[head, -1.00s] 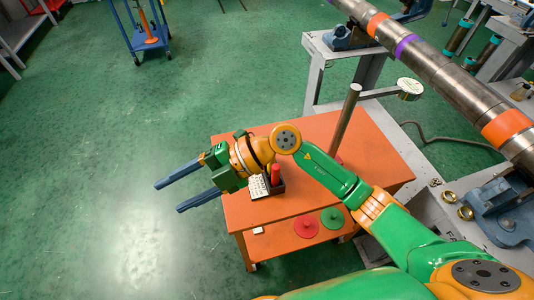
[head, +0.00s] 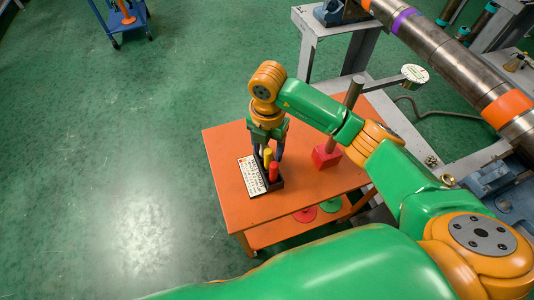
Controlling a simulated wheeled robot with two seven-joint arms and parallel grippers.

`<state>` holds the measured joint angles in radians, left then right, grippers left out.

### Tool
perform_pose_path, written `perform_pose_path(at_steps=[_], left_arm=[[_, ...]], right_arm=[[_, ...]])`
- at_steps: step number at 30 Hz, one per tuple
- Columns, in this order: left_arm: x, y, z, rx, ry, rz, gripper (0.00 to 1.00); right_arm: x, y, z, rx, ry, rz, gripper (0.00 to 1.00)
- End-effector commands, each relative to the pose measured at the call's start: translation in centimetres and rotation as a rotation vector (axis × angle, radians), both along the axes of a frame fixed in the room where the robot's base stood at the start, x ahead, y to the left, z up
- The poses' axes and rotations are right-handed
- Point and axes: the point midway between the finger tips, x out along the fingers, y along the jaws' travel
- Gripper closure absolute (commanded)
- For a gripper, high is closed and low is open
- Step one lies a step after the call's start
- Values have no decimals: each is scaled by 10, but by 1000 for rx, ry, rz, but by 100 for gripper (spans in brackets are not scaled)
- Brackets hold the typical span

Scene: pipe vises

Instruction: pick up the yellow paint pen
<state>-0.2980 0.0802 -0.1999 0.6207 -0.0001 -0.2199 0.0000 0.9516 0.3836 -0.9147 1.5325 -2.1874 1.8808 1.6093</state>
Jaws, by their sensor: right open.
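The yellow paint pen (head: 267,157) stands upright in a small dark holder (head: 274,186) on the orange table, behind a red pen (head: 273,172). My right gripper (head: 268,152) points down over the holder, with its blue-grey fingers on either side of the yellow pen. It is open, and I cannot tell whether a finger touches the pen. The finger ends are partly hidden by the pens and holder. My left gripper is not in view.
A large pipe (head: 440,50) crosses the upper right. The table's left front is clear.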

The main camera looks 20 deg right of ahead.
Motion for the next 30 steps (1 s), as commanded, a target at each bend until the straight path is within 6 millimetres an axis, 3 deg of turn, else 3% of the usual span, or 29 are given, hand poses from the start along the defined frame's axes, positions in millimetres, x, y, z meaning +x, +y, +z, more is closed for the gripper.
perform_pose_path(at_steps=[2, 6, 13, 20, 30], left_arm=[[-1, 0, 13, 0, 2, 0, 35], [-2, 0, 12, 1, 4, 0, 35], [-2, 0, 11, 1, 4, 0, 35], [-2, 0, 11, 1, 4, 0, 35], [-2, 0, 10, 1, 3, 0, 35]], right_arm=[[-3, -1, -12, -2, 7, 0, 38], [-2, 0, -36, 1, 2, 1, 38], [-2, 0, -40, 1, -1, 2, 38], [-2, 0, -39, 1, 0, 2, 100], [-1, 0, -36, 2, -2, 2, 100]])
